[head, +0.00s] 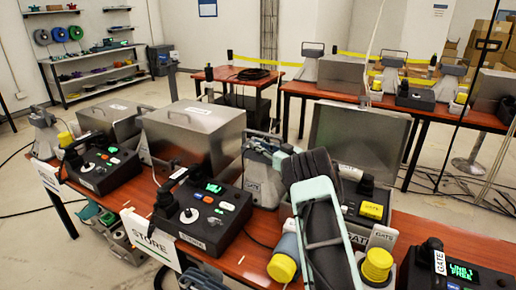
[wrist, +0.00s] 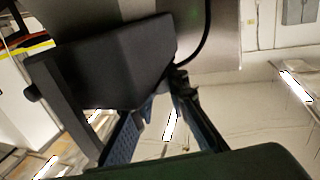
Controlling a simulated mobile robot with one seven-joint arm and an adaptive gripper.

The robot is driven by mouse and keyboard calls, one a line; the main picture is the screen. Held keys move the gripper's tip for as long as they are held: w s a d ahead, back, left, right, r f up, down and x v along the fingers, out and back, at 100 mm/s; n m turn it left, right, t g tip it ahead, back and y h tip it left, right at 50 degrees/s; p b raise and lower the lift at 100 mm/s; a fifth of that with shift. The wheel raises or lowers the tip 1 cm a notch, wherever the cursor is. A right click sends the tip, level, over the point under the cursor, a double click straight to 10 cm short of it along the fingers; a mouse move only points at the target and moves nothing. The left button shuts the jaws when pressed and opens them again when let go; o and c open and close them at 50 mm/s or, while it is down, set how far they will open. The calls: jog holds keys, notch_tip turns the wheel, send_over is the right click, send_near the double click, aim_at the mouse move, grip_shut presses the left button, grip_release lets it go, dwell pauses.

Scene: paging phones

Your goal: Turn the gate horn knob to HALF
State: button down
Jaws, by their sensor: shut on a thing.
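A GATE phone console with a yellow block (head: 372,210) is right of my arm. A STORE console (head: 205,215) is to the left. Steel hoods (head: 195,135) stand behind. Blue-and-yellow (head: 283,266) and yellow-topped (head: 377,262) cylinders are near the front edge. Another GATE console (head: 455,268) is at far right.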

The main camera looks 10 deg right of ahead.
jog(key=shift+y, duration=0.3)
jog(key=c, duration=1.9)
grip_release()
jog(key=v, duration=1.2)
jog(key=shift+r, duration=0.25)
jog(key=shift+d, duration=0.1)
